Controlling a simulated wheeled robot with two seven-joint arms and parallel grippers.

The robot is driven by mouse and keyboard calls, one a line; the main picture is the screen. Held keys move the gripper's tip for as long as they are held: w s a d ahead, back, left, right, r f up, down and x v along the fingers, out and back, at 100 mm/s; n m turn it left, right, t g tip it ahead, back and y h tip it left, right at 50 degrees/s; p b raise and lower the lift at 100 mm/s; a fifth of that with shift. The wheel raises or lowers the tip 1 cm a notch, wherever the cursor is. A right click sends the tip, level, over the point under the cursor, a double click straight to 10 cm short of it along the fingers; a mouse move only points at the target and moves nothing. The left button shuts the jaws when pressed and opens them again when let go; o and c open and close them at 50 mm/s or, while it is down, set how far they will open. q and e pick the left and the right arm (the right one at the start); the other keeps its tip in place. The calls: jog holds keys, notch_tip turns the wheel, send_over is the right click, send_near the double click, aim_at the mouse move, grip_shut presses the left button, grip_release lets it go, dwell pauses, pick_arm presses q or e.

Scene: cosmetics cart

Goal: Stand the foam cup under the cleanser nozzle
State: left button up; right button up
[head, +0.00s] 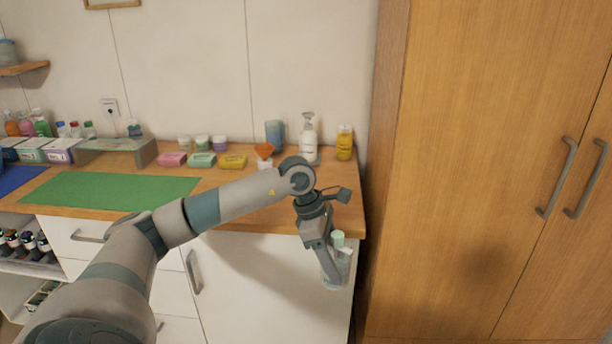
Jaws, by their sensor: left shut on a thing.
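A white pump bottle (308,140) with a nozzle on top stands at the back right of the wooden counter; it looks like the cleanser. No cup shows under its nozzle. My left gripper (332,272) is low in front of the counter's right end, below the top. It is shut on a clear container (340,280) with a pale green-topped item and a white item in it. The fingers partly hide this container, and I cannot tell if it is the foam cup. My right gripper is out of view.
A blue-grey tumbler (275,134), an orange funnel (264,150) and a yellow bottle (344,142) stand near the pump bottle. Several soap bars and jars are further left, beside a green mat (110,190). A tall wooden cabinet (480,170) bounds the right.

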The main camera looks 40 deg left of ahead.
pick_arm(q)
jog(key=w+a+r+n+t+y, duration=0.1)
jog(key=w+a+r+n, duration=0.1)
jog(key=a+r+n, duration=0.3)
jog(key=shift+w+a+n+t+y, duration=0.15)
jog(key=shift+a+n+t+y, duration=0.15)
jog(key=shift+a+n+y, duration=0.1)
